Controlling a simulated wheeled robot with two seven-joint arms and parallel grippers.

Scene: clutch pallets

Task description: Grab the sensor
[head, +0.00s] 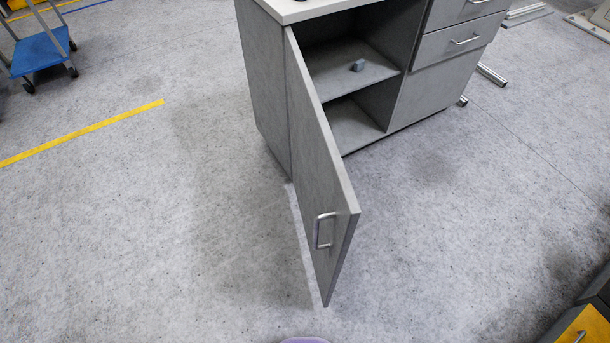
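Neither of my grippers is in the head view.
The cabinet (268,90) has closed drawers (455,42) on its right. A blue cart (38,52) stands at the upper left, and a yellow-fronted unit (585,328) at the lower right. The floor right of the door is clear.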

